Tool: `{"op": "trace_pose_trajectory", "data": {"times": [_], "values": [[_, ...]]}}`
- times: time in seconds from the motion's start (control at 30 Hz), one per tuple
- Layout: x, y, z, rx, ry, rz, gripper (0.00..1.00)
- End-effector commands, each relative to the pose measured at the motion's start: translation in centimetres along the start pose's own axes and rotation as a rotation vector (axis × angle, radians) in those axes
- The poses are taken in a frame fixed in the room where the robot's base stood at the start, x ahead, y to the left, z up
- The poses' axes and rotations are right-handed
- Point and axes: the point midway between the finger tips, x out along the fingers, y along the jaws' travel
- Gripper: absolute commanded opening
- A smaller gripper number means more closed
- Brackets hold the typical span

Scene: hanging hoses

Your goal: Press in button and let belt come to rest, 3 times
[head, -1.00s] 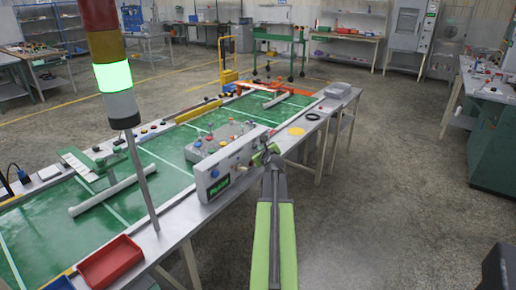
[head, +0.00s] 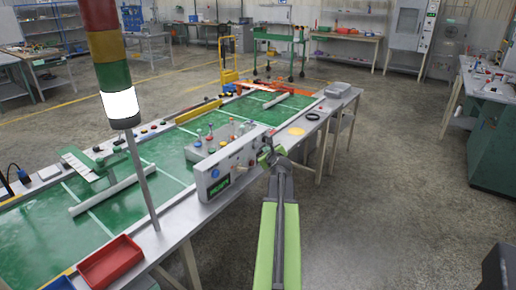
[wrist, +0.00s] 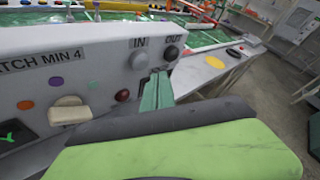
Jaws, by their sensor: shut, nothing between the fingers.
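The control box (head: 222,172) stands at the belt's near edge, with a green-lit display on its front. In the wrist view its panel (wrist: 60,82) shows a grey round knob (wrist: 139,60) under IN, a black one (wrist: 171,53) under OUT and a dark red button (wrist: 122,96) below. My gripper (head: 266,156) is at the panel's right end. Its teal fingers (wrist: 157,90) are shut and empty, tips just below the IN and OUT knobs. I cannot tell whether they touch. The green belt (head: 150,152) has white cross lines. The signal tower (head: 119,105) has its white bottom section lit.
A red bin (head: 111,262) sits at the table's near left edge. A yellow disc (head: 296,131) and a black ring (head: 313,117) lie on the table to the right of the box. The floor to the right of the table is clear.

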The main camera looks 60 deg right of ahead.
Motion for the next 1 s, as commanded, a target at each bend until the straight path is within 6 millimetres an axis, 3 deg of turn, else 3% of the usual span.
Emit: {"op": "trace_pose_trajectory", "data": {"times": [0.4,1.0], "values": [[-2.8,-2.0,-2.0,0.001,0.000,-0.002,0.00],[-2.9,-2.1,-2.1,-0.018,0.000,-0.001,0.00]]}}
